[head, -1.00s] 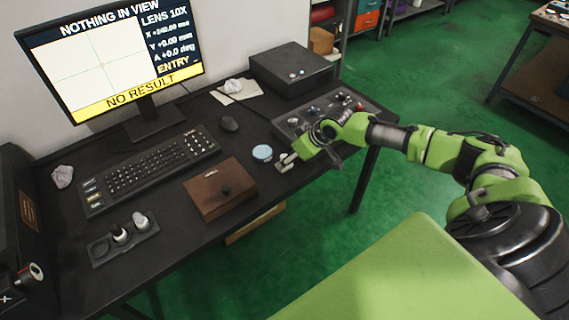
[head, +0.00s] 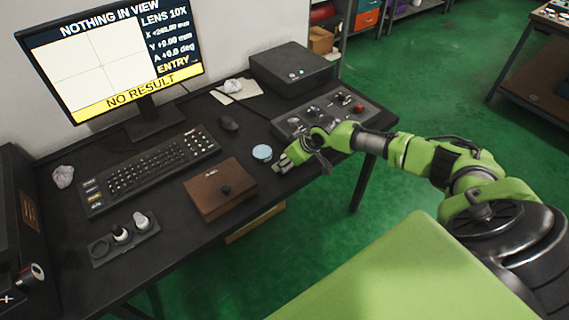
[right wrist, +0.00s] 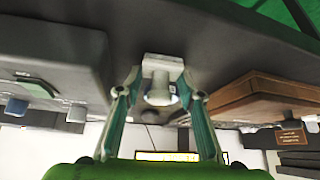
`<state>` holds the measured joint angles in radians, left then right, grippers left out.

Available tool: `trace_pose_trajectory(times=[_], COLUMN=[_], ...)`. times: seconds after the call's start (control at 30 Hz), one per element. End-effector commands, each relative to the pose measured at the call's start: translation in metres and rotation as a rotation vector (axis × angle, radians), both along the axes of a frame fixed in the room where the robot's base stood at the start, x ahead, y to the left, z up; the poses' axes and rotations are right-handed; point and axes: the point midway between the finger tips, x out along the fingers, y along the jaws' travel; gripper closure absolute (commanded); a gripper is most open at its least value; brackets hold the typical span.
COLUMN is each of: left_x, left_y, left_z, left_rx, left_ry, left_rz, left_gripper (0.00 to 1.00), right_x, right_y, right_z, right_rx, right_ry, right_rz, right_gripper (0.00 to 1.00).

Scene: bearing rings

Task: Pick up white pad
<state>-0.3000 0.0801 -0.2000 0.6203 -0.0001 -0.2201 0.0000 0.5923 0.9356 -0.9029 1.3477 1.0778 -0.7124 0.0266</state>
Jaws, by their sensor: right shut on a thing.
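The white pad (right wrist: 158,88) is a small pale piece with a round stem and a flat rectangular end, seen between my fingers in the right wrist view. My right gripper (right wrist: 160,82) is shut on it, with a finger on each side. In the head view my right gripper (head: 283,164) is low over the front right part of the black desk. The fingers mostly hide the pad there. I cannot tell whether it still touches the desk. My left gripper is not in view.
A pale blue round disc (head: 262,152) lies left of my right gripper. A brown box (head: 220,190) sits at the desk's front, and a control panel (head: 318,113) with knobs behind. The keyboard (head: 150,170) and monitor (head: 115,55) are further left.

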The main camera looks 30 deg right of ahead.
Motion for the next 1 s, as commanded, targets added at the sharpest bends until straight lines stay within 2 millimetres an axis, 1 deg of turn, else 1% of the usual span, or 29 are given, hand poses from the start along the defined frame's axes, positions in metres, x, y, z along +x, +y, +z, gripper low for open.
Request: trace_pose_trajectory(times=[0.27,0.37,0.47,0.67,0.8,0.83,1.0], left_x=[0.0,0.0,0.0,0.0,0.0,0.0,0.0], left_y=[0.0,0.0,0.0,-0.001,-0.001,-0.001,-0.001], left_z=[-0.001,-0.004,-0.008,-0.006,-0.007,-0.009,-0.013], left_rx=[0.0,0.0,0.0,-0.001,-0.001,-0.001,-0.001], left_ry=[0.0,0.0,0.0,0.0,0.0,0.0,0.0], left_rz=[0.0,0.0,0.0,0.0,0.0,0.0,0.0], left_gripper=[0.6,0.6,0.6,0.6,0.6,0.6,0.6], right_x=[0.0,0.0,0.001,-0.026,-0.048,-0.055,-0.085], right_y=[0.0,0.0,0.0,0.014,0.026,0.03,0.047], right_z=[0.003,0.012,0.028,0.065,0.094,0.094,0.109], right_rx=[0.001,0.001,-0.001,-0.002,-0.005,-0.003,-0.002], right_ry=[0.001,-0.002,-0.004,-0.001,0.0,0.002,0.002], right_rz=[0.001,0.001,0.001,0.006,0.005,0.006,0.004], right_gripper=[0.87,0.87,0.87,0.87,0.87,0.87,0.87])
